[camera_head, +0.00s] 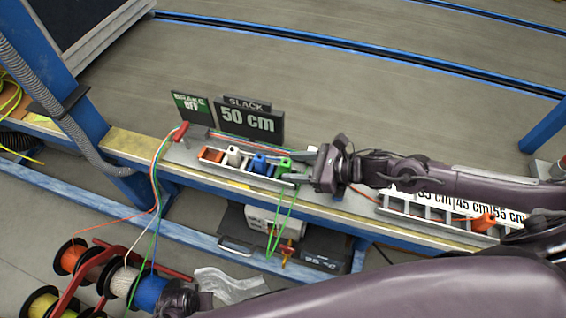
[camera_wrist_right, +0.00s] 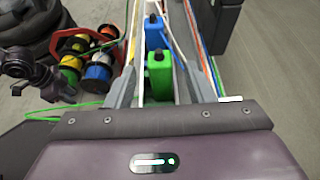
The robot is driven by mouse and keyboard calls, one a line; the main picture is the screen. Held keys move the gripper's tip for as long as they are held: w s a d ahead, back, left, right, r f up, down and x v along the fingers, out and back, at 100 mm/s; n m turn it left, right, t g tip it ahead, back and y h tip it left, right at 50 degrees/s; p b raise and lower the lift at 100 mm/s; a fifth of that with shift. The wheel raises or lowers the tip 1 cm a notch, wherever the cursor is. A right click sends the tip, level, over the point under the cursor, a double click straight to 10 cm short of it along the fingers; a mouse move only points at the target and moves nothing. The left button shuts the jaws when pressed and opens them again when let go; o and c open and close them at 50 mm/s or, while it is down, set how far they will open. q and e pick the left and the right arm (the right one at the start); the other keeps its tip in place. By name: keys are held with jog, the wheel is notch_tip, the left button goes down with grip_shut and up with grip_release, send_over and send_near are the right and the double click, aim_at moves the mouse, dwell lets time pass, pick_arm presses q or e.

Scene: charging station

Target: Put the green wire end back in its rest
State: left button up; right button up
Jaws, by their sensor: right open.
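The green wire end (camera_head: 284,166) stands at the right end of a row in the small grey rest tray (camera_head: 243,176). Its green wire loops down over the bench's front edge. My right gripper (camera_head: 312,170) is open just right of it. In the right wrist view, the green wire end (camera_wrist_right: 159,74) shows between the spread fingers (camera_wrist_right: 160,92), with a gap to both. I cannot tell how deep it sits in its slot. My left gripper (camera_head: 182,298) is low at the bottom of the head view, near the spools; its fingers are unclear.
Blue (camera_head: 259,163), white (camera_head: 234,156) and orange (camera_head: 212,154) wire ends share the tray. A "50 cm" slack sign (camera_head: 248,121) stands behind. An orange piece (camera_head: 483,223) sits in the labelled length rack at right. Wire spools (camera_head: 120,278) stand at lower left.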

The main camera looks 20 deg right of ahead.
aim_at(290, 168)
jog(key=v, duration=0.3)
jog(key=shift+s+d, duration=0.15)
jog(key=shift+s, duration=0.3)
jog(key=shift+r, duration=0.1)
jog(key=shift+r, duration=0.15)
jog(key=shift+p, duration=0.3)
